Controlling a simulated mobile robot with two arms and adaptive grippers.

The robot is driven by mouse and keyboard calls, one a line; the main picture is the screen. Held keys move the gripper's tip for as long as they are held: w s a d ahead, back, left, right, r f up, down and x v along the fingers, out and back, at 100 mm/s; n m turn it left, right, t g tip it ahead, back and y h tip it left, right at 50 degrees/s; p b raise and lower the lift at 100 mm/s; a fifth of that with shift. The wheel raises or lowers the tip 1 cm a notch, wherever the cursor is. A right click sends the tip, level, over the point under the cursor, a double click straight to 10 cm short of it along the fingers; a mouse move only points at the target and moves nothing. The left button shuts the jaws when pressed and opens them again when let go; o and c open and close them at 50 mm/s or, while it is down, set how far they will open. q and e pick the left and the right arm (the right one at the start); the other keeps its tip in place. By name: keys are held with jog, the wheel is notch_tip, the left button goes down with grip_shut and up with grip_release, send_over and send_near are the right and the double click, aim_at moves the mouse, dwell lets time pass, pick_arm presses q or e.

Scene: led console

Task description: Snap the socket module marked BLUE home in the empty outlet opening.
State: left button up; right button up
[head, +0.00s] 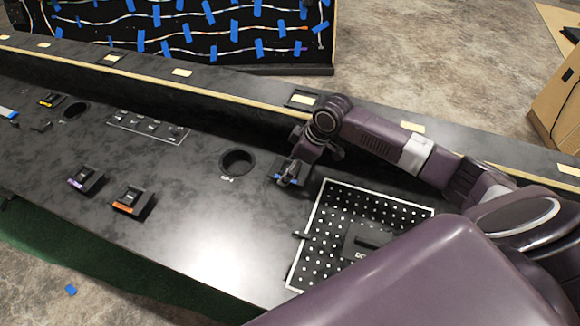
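A dark module with blue marking (277,175) sits on the black console top, right of the nearer round opening. My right gripper (289,181) is down over this module and hides its middle. Whether its fingers are closed on it is too small to tell. The nearer round opening (237,162) looks dark and empty, with a small white label in front of it. Another dark round opening (75,110) lies farther left. I cannot tell from this view which is the outlet opening. My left gripper is not in view.
Modules marked purple (85,180), orange (132,201) and yellow (51,100) sit on the left. A white-outlined strip (148,127) holds several small parts. A white-framed perforated panel (312,238) lies right of the blue module. The console's front middle is clear.

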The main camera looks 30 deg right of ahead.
jog(key=shift+s+f, duration=0.1)
jog(key=shift+f, duration=0.6)
dwell(0.7)
jog(key=o, duration=1.4)
jog(key=shift+c, duration=0.2)
jog(key=v, duration=1.2)
jog(key=shift+f, duration=0.1)
